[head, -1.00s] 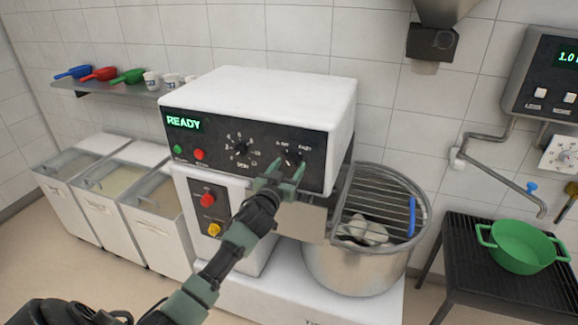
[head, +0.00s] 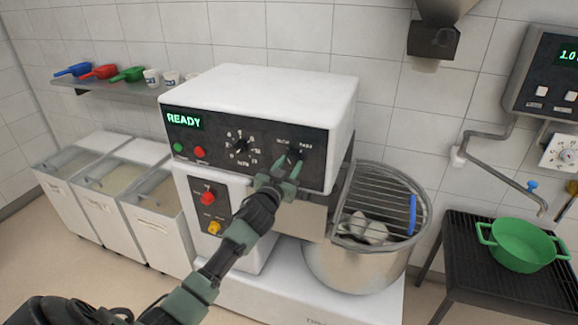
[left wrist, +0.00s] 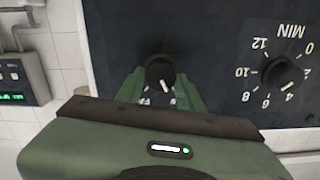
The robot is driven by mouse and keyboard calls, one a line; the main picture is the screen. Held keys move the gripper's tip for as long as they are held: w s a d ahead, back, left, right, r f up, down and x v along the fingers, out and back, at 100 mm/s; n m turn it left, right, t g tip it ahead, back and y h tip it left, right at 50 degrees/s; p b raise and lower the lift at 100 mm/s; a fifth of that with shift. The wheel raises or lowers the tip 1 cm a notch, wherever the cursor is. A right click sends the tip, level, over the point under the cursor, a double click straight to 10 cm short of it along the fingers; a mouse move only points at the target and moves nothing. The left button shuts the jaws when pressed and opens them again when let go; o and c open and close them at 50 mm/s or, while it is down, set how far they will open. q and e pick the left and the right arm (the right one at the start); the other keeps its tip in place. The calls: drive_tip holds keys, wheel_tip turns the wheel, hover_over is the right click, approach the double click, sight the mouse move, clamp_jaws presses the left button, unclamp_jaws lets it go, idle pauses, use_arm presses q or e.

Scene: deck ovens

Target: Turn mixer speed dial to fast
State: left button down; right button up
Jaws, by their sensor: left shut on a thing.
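The mixer (head: 262,95) is a white machine with a dark control panel. Its speed dial (left wrist: 159,70) is a small black knob with a white pointer, at the panel's right side under small slow and fast labels. My left gripper (head: 287,164) is in front of it, shut on the knob, with one green finger on each side in the left wrist view. There the picture is upside down; the pointer aims down and slightly right, away from the partly hidden letters "FA" at lower left. My right gripper is not in view.
The timer dial (left wrist: 284,73) sits beside the speed dial. Red and green buttons (head: 199,152) and a red stop knob (head: 208,197) are further left. The bowl (head: 360,262) with a wire guard is at right. A green pot (head: 521,246) stands on a dark rack.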

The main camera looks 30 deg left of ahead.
use_arm(q)
drive_tip(key=m, duration=0.6)
drive_tip(key=shift+d+f, duration=0.1)
drive_tip(key=m, duration=0.6)
drive_tip(key=shift+f+m, duration=0.1)
drive_tip(key=shift+m, duration=0.2)
idle(0.3)
drive_tip(key=c, duration=0.9)
unclamp_jaws()
